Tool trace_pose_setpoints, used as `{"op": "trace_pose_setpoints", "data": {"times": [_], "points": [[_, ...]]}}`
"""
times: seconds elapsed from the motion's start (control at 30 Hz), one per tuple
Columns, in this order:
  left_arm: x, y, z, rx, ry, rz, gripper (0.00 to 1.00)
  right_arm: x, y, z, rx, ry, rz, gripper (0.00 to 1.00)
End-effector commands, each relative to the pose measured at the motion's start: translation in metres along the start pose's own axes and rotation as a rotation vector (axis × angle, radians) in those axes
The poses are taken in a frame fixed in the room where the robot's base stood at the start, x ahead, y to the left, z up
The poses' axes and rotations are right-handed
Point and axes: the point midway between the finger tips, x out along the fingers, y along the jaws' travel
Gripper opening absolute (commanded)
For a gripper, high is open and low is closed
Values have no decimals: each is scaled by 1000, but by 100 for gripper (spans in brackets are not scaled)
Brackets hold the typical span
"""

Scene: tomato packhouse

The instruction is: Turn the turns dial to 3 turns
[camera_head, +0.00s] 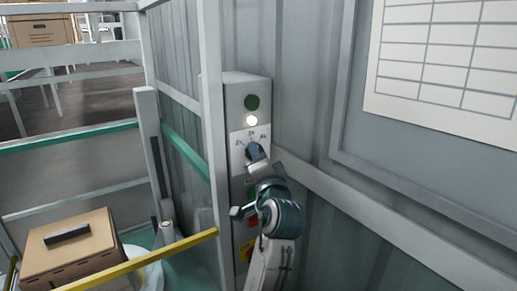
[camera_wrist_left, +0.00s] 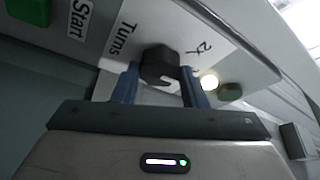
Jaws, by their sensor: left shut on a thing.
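The turns dial (camera_wrist_left: 160,66) is a dark knob on a white plate marked "Turns" and "2X" in the left wrist view. My left gripper (camera_wrist_left: 160,84) has one blue finger on each side of the knob and is shut on it. In the head view my left gripper (camera_head: 256,152) reaches up to the dial plate (camera_head: 237,143) on the grey control box (camera_head: 233,95) and covers most of the knob. Which mark the dial points at cannot be read clearly. My right gripper is in neither view.
Above the dial are a lit white lamp (camera_head: 252,120) and a dark green button (camera_head: 252,102). A green button (camera_wrist_left: 28,10) sits beside the "Start" label (camera_wrist_left: 80,18). A grey post (camera_head: 212,130) stands just left of the box. A yellow bar (camera_head: 150,259) crosses the lower left, near a cardboard box (camera_head: 70,265).

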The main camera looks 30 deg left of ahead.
Motion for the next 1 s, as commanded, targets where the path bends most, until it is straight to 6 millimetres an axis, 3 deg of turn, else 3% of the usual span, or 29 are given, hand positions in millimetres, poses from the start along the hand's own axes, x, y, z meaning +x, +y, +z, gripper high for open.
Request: {"op": "trace_pose_setpoints", "data": {"times": [0.53,0.57,0.67,1.0], "points": [[0,-1,0,24,1,8,16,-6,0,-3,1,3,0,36],[0,-1,0,24,1,8,43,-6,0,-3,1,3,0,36],[0,-1,0,23,0,8,61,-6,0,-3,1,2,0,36],[0,0,0,23,1,9,61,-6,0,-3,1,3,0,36]]}}
